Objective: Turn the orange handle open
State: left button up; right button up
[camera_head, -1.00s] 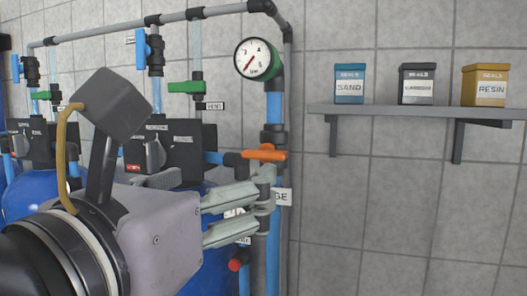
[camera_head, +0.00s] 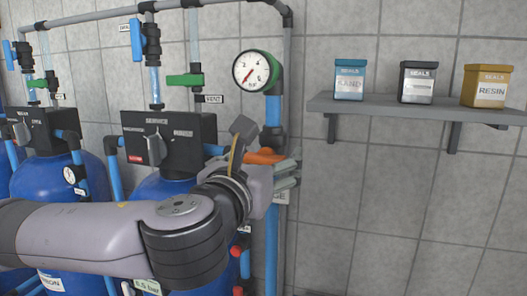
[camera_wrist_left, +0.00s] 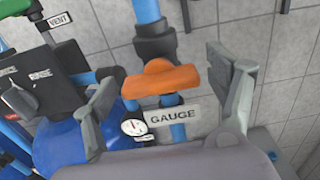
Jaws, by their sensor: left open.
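The orange handle (camera_head: 265,156) sits on the vertical pipe below the round gauge, partly hidden by my left gripper in the head view. In the left wrist view the orange handle (camera_wrist_left: 160,79) lies crosswise on its pipe, above a white GAUGE label (camera_wrist_left: 172,116). My left gripper (camera_head: 289,174) is open at the handle, its fingers pointing right just below and beside it. In the left wrist view the open fingers stand one on each side of the handle, with gaps showing and nothing gripped. My right gripper is not in view.
A pressure gauge (camera_head: 256,71) is above the handle. Blue tanks with black valve heads (camera_head: 168,143) stand to the left. A green vent handle (camera_head: 185,80) is on another pipe. A wall shelf (camera_head: 420,108) with three boxes is at the right; the wall below is bare.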

pick_arm(q)
jog(key=shift+c, duration=0.6)
jog(key=c, duration=1)
jog(key=shift+c, duration=0.2)
jog(key=n+b, duration=0.3)
jog(key=shift+f, duration=0.2)
jog(key=n+b, duration=0.4)
jog(key=n, duration=0.1)
jog(key=shift+n+b, duration=0.35)
jog(key=shift+n, duration=0.05)
jog(key=n+b, duration=0.3)
jog(key=n, duration=0.2)
jog(key=shift+r+n+b, duration=0.2)
jog(key=shift+n+b, duration=1.1)
jog(key=shift+n, duration=0.7)
